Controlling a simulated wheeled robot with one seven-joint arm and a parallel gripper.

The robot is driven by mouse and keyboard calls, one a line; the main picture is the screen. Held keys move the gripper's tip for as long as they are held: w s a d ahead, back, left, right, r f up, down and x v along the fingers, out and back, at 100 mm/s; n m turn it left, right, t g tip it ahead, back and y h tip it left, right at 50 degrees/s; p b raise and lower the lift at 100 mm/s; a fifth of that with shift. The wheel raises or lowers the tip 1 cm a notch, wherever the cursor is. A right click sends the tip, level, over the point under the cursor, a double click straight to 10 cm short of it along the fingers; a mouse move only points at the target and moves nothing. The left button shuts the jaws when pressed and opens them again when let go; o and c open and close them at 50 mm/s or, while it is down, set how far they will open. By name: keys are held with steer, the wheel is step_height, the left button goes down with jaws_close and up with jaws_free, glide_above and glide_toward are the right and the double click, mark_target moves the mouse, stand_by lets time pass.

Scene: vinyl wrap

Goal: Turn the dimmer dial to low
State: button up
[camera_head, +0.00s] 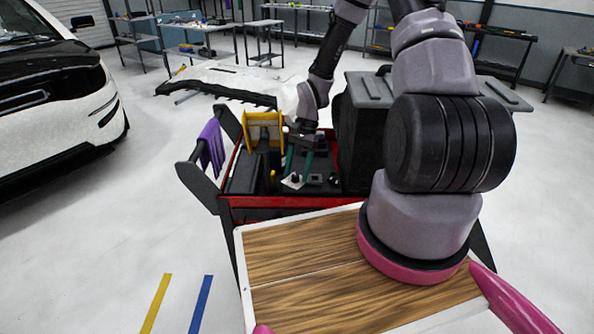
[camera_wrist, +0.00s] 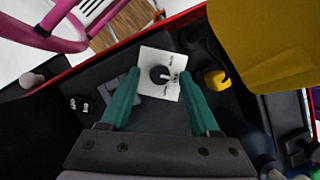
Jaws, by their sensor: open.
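The dimmer dial (camera_wrist: 160,75) is a round black knob on a white plate (camera_wrist: 150,60) with small markings, seen in the wrist view. A pale pointer mark shows on the knob, but the printed labels are too small to read. In the head view the white plate (camera_head: 292,183) lies on the cart's top tray. My gripper (camera_wrist: 157,88) has two green fingers, open, one on each side of the knob; I cannot tell whether they touch it. In the head view my gripper (camera_head: 298,164) points down over the plate.
The red and black cart (camera_head: 270,201) also holds a yellow object (camera_head: 264,130) left of my gripper and a black rocker switch marked on/off (camera_wrist: 78,105). A purple cloth (camera_head: 212,146) hangs on its handle. A black bin (camera_head: 362,130) stands to the right. A white car (camera_head: 60,100) is at left.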

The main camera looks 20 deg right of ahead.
jaws_close()
steer(key=shift+w+a+n+g+h, duration=0.1)
steer(key=shift+n+g+h, duration=0.3)
steer(key=shift+n, duration=1)
steer(key=shift+w+a+n+g+h, duration=0.1)
steer(key=shift+n+h, duration=0.5)
steer(key=shift+n, duration=0.8)
jaws_free()
steer(key=v, duration=1.1)
